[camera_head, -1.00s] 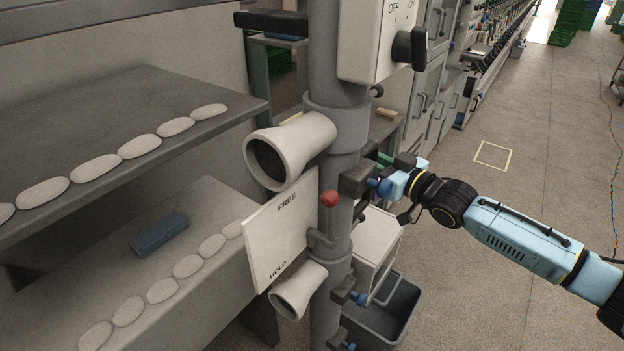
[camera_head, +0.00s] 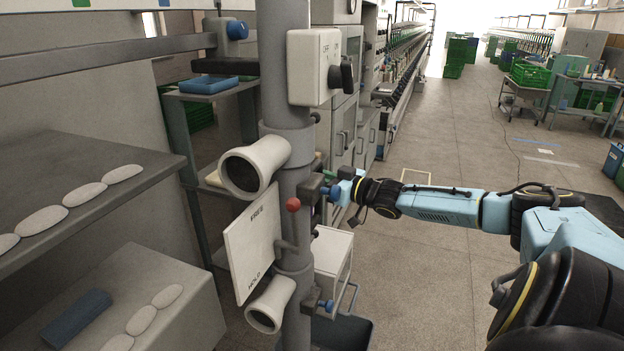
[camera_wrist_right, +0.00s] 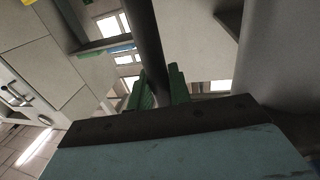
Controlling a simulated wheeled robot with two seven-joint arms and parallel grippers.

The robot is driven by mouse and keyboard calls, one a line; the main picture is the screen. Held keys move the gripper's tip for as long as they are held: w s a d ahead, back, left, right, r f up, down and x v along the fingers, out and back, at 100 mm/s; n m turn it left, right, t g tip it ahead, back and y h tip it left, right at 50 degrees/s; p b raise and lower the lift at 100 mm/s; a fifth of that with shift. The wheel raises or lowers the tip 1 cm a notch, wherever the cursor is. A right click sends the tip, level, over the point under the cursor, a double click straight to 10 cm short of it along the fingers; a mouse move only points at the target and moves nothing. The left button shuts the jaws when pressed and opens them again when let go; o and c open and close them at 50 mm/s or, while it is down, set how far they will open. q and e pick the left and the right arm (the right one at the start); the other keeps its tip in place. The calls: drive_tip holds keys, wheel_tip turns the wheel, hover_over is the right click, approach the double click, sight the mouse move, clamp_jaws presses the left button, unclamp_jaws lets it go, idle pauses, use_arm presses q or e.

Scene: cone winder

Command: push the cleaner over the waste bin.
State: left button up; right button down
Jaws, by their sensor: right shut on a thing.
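The cleaner is a grey upright column (camera_head: 294,216) with two cream nozzles (camera_head: 268,305), a FREE/HOLD plate (camera_head: 253,243) and a red-knobbed lever (camera_head: 293,205). The lever stands upright beside the word FREE. My right gripper (camera_head: 328,190) is at the column's right side, its fingers partly hidden there. In the right wrist view its green fingers (camera_wrist_right: 160,88) are shut around a dark grey bar (camera_wrist_right: 150,50). The dark waste bin (camera_head: 355,330) stands on the floor beyond the column's foot, mostly cut off by the frame. My left gripper is not in view.
A white box (camera_head: 333,258) is beside the column above the bin. Grey shelves (camera_head: 80,170) with white oval pieces and a blue block (camera_head: 78,318) are at the left. A switch box (camera_head: 315,67) is on the column. The floor aisle at right is open.

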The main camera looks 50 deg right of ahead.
drive_tip(key=shift+d+r, duration=0.15)
drive_tip(key=shift+d, duration=0.1)
drive_tip(key=c, duration=1.7)
unclamp_jaws()
drive_tip(key=o, duration=0.4)
drive_tip(key=shift+d, duration=0.1)
drive_tip(key=shift+c, duration=0.2)
drive_tip(key=s+d+p, duration=0.2)
drive_tip(key=s+p, duration=0.6)
drive_tip(key=s, duration=0.5)
drive_tip(key=shift+d, duration=0.15)
drive_tip(key=shift+f, duration=0.2)
